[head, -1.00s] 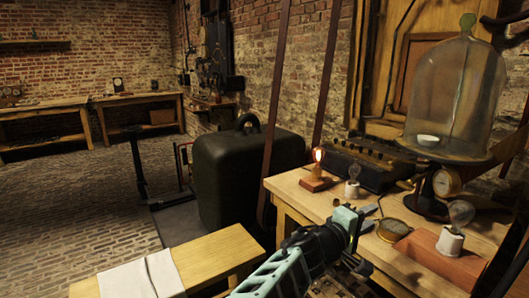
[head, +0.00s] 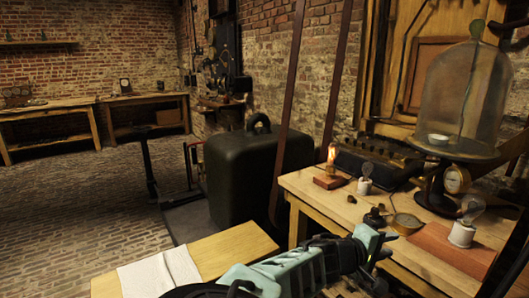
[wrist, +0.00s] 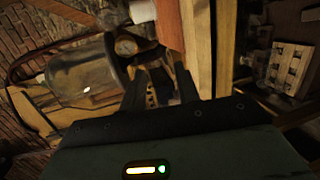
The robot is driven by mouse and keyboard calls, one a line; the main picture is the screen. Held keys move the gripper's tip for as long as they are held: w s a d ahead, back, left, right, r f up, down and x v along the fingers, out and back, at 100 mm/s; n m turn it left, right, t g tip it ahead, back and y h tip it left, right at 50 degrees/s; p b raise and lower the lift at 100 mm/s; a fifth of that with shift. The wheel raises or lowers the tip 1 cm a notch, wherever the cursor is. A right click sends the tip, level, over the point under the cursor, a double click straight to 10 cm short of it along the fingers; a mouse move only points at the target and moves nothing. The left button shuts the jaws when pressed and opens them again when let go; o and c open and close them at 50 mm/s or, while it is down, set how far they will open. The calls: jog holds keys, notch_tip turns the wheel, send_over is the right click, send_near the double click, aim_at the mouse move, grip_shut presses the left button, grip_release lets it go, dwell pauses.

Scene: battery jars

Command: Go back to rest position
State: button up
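My gripper (head: 382,240) is beside the near edge of the wooden workbench (head: 300,183), low in the head view. In the wrist view its two dark fingers (wrist: 160,88) stand apart with nothing visibly held between them. On the bench, a glowing bulb (head: 332,157) stands on a reddish wooden base. An unlit bulb (head: 365,172) in a white holder is to its right. Another unlit bulb (head: 464,225) stands near a reddish board (head: 440,248). A small black piece (head: 375,217) and a round brass-rimmed dish (head: 407,222) lie just beyond my gripper.
A glass bell jar (head: 465,95) with a gauge (head: 457,179) stands at the bench's right. A dark box (head: 375,162) sits behind the bulbs. A big dark case (head: 240,175) stands left of the bench. A low wooden bench (head: 235,248) with white cloth (head: 160,273) is in front. The brick floor at left is clear.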

jog(key=s+d+f+m+g+y, duration=0.1)
jog(key=s+d+f+g+y, duration=0.15)
jog(key=s+f+g, duration=0.35)
jog(key=s+a+g+y+p, duration=0.2)
jog(key=s+a+y, duration=0.35)
jog(key=s, duration=0.35)
jog(key=s+a+r+n+y+p, duration=0.1)
jog(key=s+a+r+y, duration=0.2)
jog(key=r, duration=0.6)
jog(key=s+a+r+n+t+y+p, duration=0.1)
jog(key=s+a+r+n+y, duration=0.1)
jog(key=s+a+r, duration=0.6)
jog(key=shift+s+a+r+y, duration=0.2)
jog(key=shift+s+r+y, duration=0.3)
jog(key=shift+s+y, duration=0.5)
jog(key=shift+s, duration=0.1)
